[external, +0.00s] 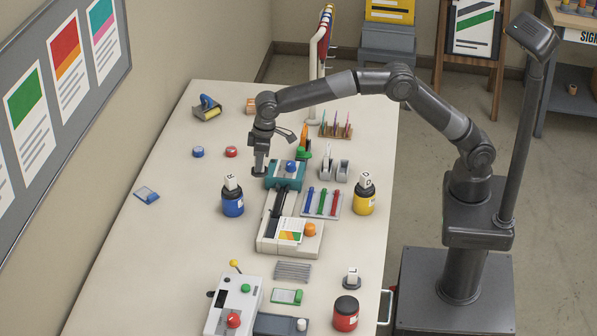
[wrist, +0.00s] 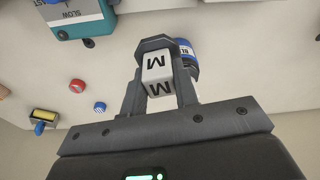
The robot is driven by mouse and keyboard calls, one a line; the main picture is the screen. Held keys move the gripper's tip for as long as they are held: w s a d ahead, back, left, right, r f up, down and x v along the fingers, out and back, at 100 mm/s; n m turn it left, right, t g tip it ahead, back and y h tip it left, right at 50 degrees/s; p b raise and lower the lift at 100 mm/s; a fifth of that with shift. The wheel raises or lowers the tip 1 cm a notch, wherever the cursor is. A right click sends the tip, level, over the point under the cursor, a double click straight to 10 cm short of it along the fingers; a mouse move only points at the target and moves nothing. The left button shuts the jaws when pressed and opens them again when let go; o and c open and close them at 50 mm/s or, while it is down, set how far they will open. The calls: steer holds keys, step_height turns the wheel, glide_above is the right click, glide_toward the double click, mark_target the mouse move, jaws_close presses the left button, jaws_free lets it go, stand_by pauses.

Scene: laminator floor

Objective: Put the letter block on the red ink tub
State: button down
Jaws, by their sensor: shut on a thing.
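My gripper (external: 260,168) hangs above the table, just left of the teal machine. In the wrist view my gripper (wrist: 163,85) is shut on a white letter block (wrist: 154,68) marked M, with a dark piece at its far end. The fingers hide the block in the external view. The red ink tub (external: 345,316) stands at the table's near right, well away from my gripper, with a dark top and no block on it. A white block on a dark round base (external: 352,283) stands just behind it.
The blue tub (external: 233,204) and yellow tub (external: 364,202) each have a white block on top. The teal machine (external: 285,175), cream machine (external: 289,236), pen tray (external: 320,203) and lever machine (external: 233,305) crowd the middle and front. The table's left side is mostly clear.

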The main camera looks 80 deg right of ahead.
steer(key=s+a+r+n, duration=0.3)
steer(key=s+a+n, duration=0.1)
steer(key=s+a, duration=1.2)
steer(key=s+a+r+n, duration=0.35)
steer(key=s+a, duration=0.85)
steer(key=a, duration=0.8)
glide_toward(345, 305)
steer(key=shift+w+d+f+m+g+y, duration=0.15)
steer(key=shift+w+d+m+g+y, duration=0.25)
steer(key=shift+w, duration=0.35)
steer(key=shift+s+a+f, duration=0.2)
steer(key=shift+a+f, duration=0.05)
steer(key=shift+f, duration=1.95)
steer(key=shift+f, duration=0.15)
steer(key=c, duration=1.1)
jaws_free()
